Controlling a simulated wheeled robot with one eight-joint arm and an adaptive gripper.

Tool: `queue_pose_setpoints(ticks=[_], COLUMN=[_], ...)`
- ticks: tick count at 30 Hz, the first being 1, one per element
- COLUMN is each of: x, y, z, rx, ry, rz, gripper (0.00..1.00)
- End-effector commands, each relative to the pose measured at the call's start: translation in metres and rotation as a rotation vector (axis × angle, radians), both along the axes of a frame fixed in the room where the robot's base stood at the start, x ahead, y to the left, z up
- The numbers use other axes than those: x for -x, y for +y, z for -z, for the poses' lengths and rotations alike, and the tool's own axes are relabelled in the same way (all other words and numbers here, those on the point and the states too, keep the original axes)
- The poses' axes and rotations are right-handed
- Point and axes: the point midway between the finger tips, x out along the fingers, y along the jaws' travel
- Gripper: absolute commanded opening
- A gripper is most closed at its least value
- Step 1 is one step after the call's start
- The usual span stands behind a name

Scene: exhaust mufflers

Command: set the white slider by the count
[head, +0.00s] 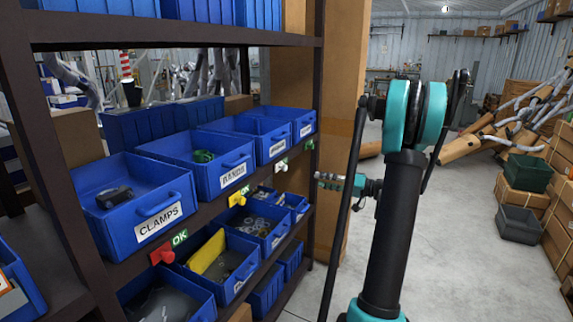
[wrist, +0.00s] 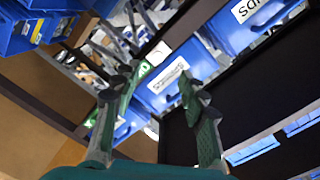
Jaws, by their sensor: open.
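My gripper (head: 322,181) is to the right of the white slider, in front of the cardboard post, pointing left and apart from the shelf. In the wrist view my gripper (wrist: 155,85) has its fingers spread with nothing between them. A white patch (wrist: 159,53) beyond the fingers may be the slider; I cannot tell.
A red slider (head: 162,253) is under the CLAMPS bin (head: 130,197), which holds a dark clamp. A yellow slider (head: 238,199) is under the BANDS bin (head: 217,169), which holds a green coil. A cardboard post (head: 341,127) stands behind my gripper.

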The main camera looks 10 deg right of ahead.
Motion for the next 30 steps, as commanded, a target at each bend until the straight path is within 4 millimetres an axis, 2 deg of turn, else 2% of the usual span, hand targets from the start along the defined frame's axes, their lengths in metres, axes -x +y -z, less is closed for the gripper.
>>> queue_pose_setpoints(ticks=[3,8,30], x=[-0.004,-0.011,-0.091], y=[-0.014,-0.008,0.104], z=[-0.004,-0.006,-0.006], rx=[-0.031,-0.038,-0.037], ry=[-0.040,-0.050,-0.047], rz=[0.008,0.007,0.005], gripper=[0.43,0.43,0.43])
